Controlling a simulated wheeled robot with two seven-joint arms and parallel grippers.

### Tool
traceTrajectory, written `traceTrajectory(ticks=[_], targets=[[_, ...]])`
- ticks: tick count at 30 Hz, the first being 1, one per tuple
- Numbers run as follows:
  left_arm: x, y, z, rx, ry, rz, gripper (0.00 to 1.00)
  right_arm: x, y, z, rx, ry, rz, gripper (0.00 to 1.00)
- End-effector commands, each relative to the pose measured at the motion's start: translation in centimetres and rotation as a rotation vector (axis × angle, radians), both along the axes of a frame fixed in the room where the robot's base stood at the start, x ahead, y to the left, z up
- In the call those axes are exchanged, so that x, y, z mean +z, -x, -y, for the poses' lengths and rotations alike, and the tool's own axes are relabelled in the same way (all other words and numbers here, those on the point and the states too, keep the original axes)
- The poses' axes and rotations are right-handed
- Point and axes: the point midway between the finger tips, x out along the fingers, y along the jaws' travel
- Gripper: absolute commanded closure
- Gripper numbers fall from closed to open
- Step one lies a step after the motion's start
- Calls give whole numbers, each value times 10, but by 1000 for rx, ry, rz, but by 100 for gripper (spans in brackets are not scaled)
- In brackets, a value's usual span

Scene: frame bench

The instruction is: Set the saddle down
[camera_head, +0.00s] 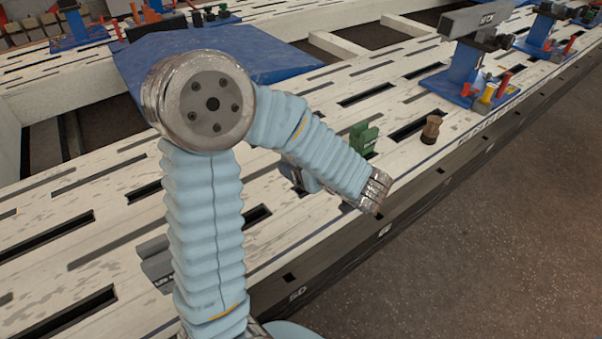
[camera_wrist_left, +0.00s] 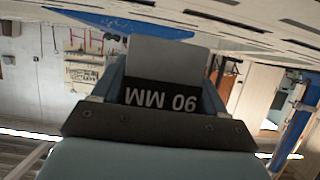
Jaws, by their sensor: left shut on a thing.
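In the left wrist view, my left gripper (camera_wrist_left: 163,80) is shut on a grey block (camera_wrist_left: 165,52), which I take to be the saddle. Its pale face shows between the fingers, above a black panel marked "90 MM" upside down. Whether that panel is part of the block or of the gripper I cannot tell. My right gripper is in neither view.
The slotted white bench (camera_head: 100,200) runs across the view. A green piece (camera_head: 363,138) and a brown knob-like piece (camera_head: 430,130) stand near its front edge. Blue fixtures (camera_head: 466,70) stand at the upper right. A blue plate (camera_head: 265,47) lies behind my arm. Grey floor lies lower right.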

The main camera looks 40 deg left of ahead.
Motion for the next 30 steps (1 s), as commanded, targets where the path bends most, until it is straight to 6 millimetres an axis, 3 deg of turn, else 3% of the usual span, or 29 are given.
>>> traceTrajectory(ticks=[4,9,19,24,30], targets=[[-22,-30,-31,4,-1,0,77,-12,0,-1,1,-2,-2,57],[-55,-49,-49,0,-2,-3,77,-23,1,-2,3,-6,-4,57],[-79,-65,-64,-1,-1,0,77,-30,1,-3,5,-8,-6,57],[-106,-65,-64,-2,-1,-3,77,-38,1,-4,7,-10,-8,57],[-108,-66,-64,-3,-2,1,77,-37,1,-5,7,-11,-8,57]])
